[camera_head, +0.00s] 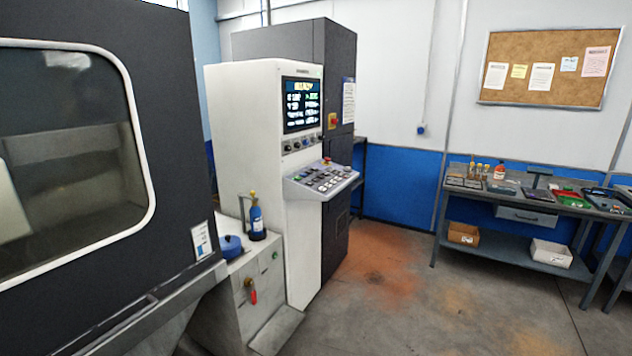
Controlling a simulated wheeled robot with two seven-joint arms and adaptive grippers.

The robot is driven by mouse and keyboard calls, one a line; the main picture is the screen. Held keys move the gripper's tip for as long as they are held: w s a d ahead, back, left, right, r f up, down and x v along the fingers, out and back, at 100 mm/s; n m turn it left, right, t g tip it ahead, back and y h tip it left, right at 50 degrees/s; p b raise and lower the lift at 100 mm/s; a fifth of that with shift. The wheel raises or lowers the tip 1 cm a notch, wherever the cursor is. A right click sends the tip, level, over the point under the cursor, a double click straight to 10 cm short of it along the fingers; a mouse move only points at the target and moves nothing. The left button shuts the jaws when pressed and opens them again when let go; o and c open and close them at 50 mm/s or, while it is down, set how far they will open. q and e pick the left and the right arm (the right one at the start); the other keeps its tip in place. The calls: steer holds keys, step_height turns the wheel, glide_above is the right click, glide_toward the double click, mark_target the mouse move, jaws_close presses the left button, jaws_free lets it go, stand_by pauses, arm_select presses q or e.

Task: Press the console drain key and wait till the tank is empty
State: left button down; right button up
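The white console (245,150) stands in the middle left of the head view, facing right. Its screen (302,104) is lit with text too small to read fully. Below the screen a sloped key panel (322,180) carries several keys and a red button (327,160); I cannot tell which key is the drain key. The machine tank behind the window (70,160) at left shows a murky grey-brown interior; its liquid level is hard to judge. Neither of my grippers is in view.
A blue bottle (256,218) and a blue round item (231,246) sit on a low cabinet with a red-handled valve (251,290). A workbench (520,250) with tools and boxes stands at right. The floor (400,300) between is clear, with an orange stain.

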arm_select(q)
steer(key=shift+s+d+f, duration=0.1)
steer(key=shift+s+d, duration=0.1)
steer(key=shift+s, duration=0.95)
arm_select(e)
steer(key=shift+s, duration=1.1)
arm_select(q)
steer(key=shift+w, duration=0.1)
